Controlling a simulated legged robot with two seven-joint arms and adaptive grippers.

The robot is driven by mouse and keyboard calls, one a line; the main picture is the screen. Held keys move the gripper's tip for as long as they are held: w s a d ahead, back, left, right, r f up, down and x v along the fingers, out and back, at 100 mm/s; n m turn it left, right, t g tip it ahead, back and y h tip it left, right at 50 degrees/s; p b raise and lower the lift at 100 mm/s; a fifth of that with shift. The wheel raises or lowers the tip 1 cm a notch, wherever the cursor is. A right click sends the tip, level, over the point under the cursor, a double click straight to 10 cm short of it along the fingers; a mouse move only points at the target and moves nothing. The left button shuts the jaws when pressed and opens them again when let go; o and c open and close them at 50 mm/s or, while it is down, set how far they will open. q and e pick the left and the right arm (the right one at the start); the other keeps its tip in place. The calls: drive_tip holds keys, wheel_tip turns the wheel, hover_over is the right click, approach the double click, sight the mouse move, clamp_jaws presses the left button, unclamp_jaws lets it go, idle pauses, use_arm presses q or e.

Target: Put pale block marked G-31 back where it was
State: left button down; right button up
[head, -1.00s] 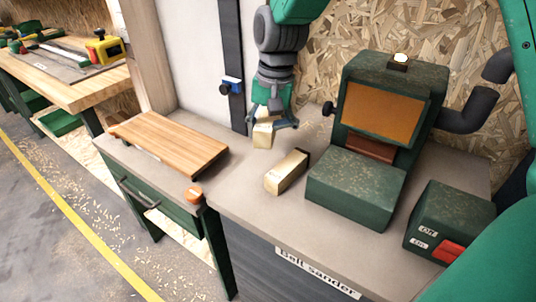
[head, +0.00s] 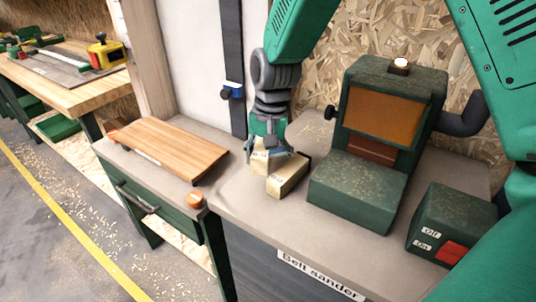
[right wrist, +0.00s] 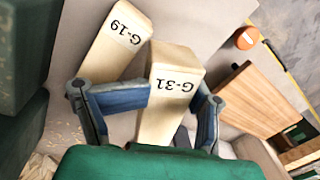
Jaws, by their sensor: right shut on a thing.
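My right gripper (head: 266,151) is shut on the pale block marked G-31 (head: 258,164), close to the bench top. In the right wrist view the fingers (right wrist: 180,100) sit on either side of the G-31 block (right wrist: 174,84), its label readable on the end. A second pale block marked G-19 (right wrist: 116,45) lies beside it; in the head view this block (head: 290,178) is just right of the held one, partly covered by the gripper. I cannot tell whether the held block touches the bench or the G-19 block. My left gripper is out of view.
The green belt sander (head: 352,190) stands right of the blocks, with a switch box (head: 450,218) farther right. Bare bench top (head: 245,200) lies in front of the blocks.

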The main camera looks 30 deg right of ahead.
drive_tip(key=shift+a+f, duration=0.15)
drive_tip(key=shift+a, duration=0.3)
drive_tip(key=o, duration=1.6)
drive_tip(key=shift+d, duration=0.15)
drive_tip(key=shift+c, duration=0.2)
drive_tip(key=shift+o, duration=0.2)
drive_tip(key=shift+d+f, duration=0.15)
drive_tip(key=shift+d, duration=0.55)
drive_tip(key=shift+a+r, duration=0.15)
drive_tip(key=shift+r, duration=0.05)
drive_tip(key=r, duration=0.4)
drive_tip(key=a+r+p, duration=0.1)
drive_tip(key=r, duration=0.1)
drive_tip(key=shift+s+r, duration=0.1)
drive_tip(key=shift+r, duration=0.3)
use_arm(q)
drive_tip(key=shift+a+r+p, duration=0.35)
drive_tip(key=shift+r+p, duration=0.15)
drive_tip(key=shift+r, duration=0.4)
use_arm(e)
wheel_tip(320, 180, up, 6)
drive_tip(key=shift+s+d, duration=0.3)
drive_tip(key=shift+d, duration=0.15)
